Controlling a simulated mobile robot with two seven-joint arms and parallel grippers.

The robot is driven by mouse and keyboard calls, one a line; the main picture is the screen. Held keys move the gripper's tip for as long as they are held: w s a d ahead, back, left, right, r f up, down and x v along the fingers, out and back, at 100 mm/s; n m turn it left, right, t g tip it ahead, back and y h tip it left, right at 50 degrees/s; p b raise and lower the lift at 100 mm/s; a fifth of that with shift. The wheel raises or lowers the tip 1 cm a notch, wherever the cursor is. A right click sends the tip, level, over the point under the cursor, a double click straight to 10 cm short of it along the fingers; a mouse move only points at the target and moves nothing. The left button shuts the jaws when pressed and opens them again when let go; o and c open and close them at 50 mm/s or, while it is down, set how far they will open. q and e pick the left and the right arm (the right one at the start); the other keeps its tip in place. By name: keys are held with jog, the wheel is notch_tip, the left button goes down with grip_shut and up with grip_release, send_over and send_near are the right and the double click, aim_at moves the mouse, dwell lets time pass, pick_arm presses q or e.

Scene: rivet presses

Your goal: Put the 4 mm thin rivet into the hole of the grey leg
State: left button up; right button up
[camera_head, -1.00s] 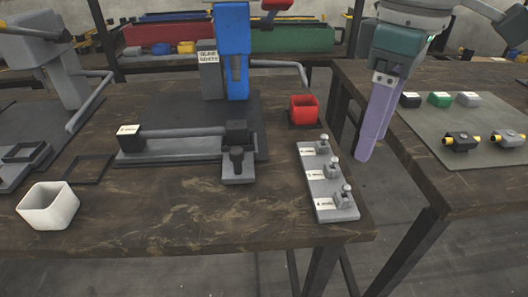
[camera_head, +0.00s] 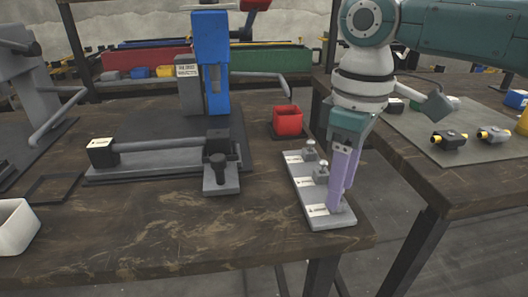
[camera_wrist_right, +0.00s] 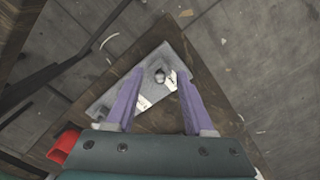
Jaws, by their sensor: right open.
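A light grey rivet rack (camera_head: 310,193) with white labels stands at the table's right front corner. Two rivets, the back one (camera_head: 310,150) and the middle one (camera_head: 320,172), stand upright in it. My right gripper (camera_head: 338,206) is open, with its purple fingers pointing down at the rack's front end and hiding the front rivet in the head view. The right wrist view shows that front rivet (camera_wrist_right: 159,76) between the separated fingertips. A grey leg-like bar (camera_head: 165,145) lies across a fixture in the table's middle; its hole cannot be made out. My left gripper is out of view.
A red bin (camera_head: 288,121) stands behind the rack. A blue press (camera_head: 211,75) stands behind the fixture, its handle reaching right. A white bin (camera_head: 14,228) is at left. A gap separates this table from the right one, which holds a grey mat (camera_head: 455,165).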

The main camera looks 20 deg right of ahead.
jog(key=shift+c, duration=0.3)
grip_shut()
dwell(0.3)
